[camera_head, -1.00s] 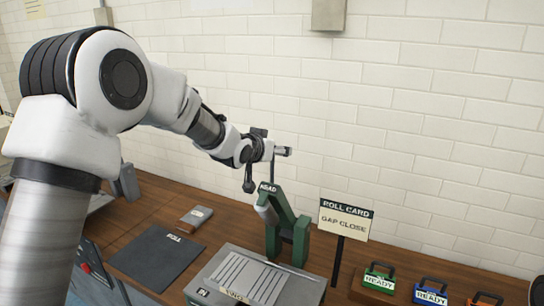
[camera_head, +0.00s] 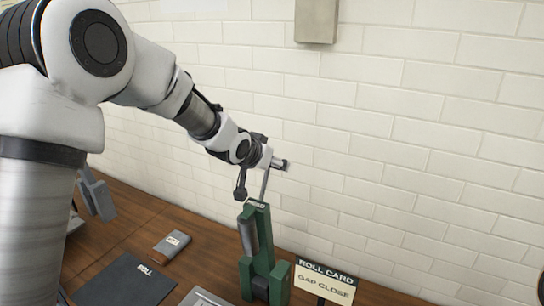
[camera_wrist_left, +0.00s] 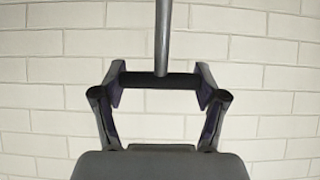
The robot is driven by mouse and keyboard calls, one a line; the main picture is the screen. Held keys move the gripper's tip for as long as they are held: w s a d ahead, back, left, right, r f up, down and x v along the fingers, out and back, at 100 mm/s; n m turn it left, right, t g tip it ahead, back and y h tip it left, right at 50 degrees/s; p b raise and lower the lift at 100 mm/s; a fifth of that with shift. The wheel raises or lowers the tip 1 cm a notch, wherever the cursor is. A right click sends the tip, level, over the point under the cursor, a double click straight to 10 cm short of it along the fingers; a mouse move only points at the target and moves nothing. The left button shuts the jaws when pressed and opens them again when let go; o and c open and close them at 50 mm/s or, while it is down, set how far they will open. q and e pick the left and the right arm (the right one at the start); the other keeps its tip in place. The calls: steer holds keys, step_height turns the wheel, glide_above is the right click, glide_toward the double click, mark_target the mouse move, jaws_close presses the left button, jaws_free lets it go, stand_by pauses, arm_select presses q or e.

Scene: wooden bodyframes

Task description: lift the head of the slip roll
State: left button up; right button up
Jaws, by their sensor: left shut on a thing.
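The slip roll is a green stand (camera_head: 268,280) on the bench, in the lower middle of the head view. Its green head (camera_head: 259,230), labelled HEAD, stands nearly upright with a grey cylinder (camera_head: 247,232) along its left side. A thin metal lever (camera_head: 265,186) rises from the top of the head to my left gripper (camera_head: 279,163). In the left wrist view my left gripper (camera_wrist_left: 160,82) is shut on the lever's dark crossbar grip (camera_wrist_left: 160,80), one finger at each end. The metal rod (camera_wrist_left: 162,35) meets the bar's middle. My right gripper is not in view.
A sign (camera_head: 325,283) reading ROLL CARD, GAP CLOSE stands right of the slip roll. A dark ROLL mat (camera_head: 125,282) and a small grey block (camera_head: 172,245) lie to the left. The brick wall (camera_head: 420,150) is close behind.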

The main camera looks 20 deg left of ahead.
arm_select(q)
steer(key=shift+f, duration=0.15)
steer(key=o, duration=1.5)
steer(key=shift+o, duration=1)
steer(key=shift+w, duration=0.15)
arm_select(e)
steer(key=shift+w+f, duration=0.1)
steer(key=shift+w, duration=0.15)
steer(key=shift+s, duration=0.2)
arm_select(q)
steer(key=v, duration=0.7)
steer(key=shift+w, duration=0.15)
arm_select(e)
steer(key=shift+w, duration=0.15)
